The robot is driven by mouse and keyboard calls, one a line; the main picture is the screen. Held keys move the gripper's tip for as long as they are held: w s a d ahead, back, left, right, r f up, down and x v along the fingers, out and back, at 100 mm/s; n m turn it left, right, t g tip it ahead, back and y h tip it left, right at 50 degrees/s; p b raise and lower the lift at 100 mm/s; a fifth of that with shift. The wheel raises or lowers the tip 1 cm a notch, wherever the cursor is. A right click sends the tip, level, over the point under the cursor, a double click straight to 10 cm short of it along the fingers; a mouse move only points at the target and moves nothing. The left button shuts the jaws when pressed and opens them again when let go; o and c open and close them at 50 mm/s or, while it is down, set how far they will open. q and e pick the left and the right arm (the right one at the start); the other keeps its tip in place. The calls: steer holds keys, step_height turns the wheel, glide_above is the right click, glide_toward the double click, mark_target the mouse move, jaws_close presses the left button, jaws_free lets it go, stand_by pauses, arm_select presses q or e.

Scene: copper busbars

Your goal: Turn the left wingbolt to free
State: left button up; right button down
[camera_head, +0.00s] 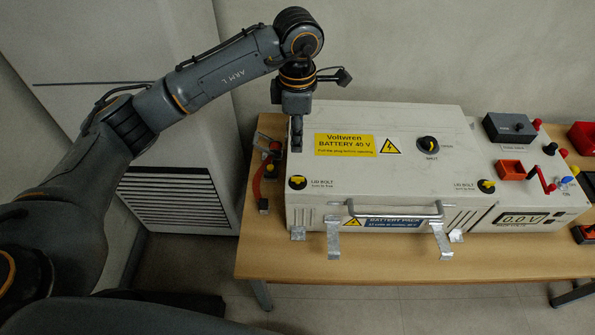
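The left wingbolt (297,182) is a black round knob with a yellow top. It sits at the front left of the lid of the white battery box (380,185), next to a "LID BOLT" label. A similar right wingbolt (486,186) sits further right on the lid. My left arm reaches over from the left. My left gripper (296,143) points down by the box's back left part, behind the left wingbolt and apart from it in the picture. Its fingers are small and dark, so their opening is unclear. My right gripper does not show.
The box stands on a wooden table (262,238) and has a front handle (385,217) and metal latches. A red cable (258,178) lies left of the box.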

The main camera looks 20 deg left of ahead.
mark_target(298, 179)
arm_select(q)
step_height(298, 179, down, 14)
steer(key=shift+r+p, duration=0.25)
steer(key=shift+p, duration=0.95)
steer(key=shift+d, duration=0.1)
jaws_close()
